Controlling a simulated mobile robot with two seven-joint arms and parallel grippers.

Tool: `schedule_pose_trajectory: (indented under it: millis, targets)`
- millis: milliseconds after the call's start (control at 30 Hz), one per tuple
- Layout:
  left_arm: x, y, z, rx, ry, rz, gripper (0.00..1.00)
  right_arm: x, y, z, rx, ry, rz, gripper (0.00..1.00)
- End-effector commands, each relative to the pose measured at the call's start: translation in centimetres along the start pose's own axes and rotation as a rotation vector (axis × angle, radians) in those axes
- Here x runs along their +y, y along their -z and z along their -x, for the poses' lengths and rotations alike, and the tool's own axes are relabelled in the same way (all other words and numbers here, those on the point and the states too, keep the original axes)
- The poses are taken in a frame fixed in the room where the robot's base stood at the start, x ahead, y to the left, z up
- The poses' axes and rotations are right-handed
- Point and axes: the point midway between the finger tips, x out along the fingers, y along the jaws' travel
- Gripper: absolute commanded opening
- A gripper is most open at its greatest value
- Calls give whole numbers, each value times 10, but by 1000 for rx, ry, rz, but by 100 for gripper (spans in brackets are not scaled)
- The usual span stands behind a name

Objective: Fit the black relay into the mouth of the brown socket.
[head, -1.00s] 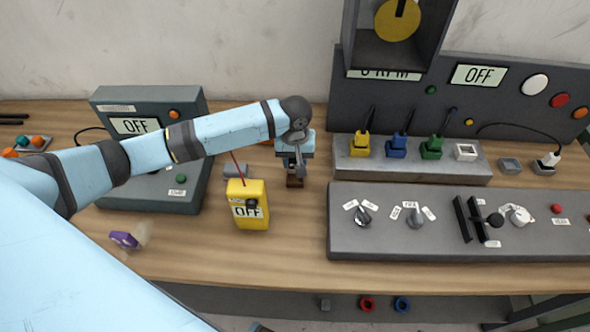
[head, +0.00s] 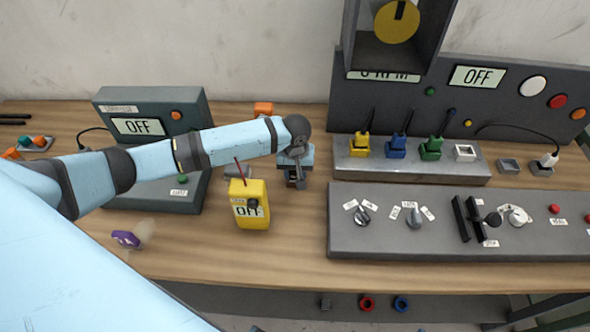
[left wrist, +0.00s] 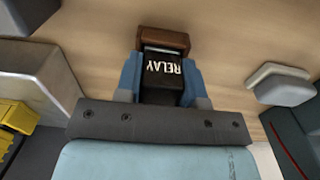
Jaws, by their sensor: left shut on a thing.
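The black relay (left wrist: 162,72), with white RELAY lettering, is between the blue fingers of my left gripper (left wrist: 162,84) in the left wrist view. The gripper is shut on it. The brown socket (left wrist: 164,39) lies right at the relay's far end, in line with it. The relay's end overlaps the socket in this view, and I cannot tell how far it sits inside the mouth. In the head view my left gripper (head: 297,180) points down at the table, and its wrist and fingers largely hide relay and socket. My right gripper is not in view.
A yellow meter (head: 249,204) stands close left of the gripper. A grey control panel (head: 345,230) and a plug rack (head: 400,172) stand to the right. A dark green box (head: 128,97) is at left. An orange block (head: 263,108) lies behind the arm.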

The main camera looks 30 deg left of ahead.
Motion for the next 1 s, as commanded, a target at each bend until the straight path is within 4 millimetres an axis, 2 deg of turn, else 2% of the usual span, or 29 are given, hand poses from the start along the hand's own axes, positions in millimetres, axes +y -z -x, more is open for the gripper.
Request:
schedule_pose_trajectory:
  millis: [33,167,200,300,833,1000]
  targets:
    - [-1,-4,-8,-8,5,0,13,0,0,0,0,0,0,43]
    - [-1,-5,-12,-10,7,0,13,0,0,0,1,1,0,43]
    - [-2,-6,-13,-11,7,0,43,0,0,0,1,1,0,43]
    - [-3,-6,-14,-13,10,-1,61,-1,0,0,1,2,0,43]
    - [-6,-5,-16,-13,18,1,61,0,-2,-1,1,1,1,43]
    - [-7,-4,-4,-10,19,2,61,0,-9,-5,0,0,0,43]
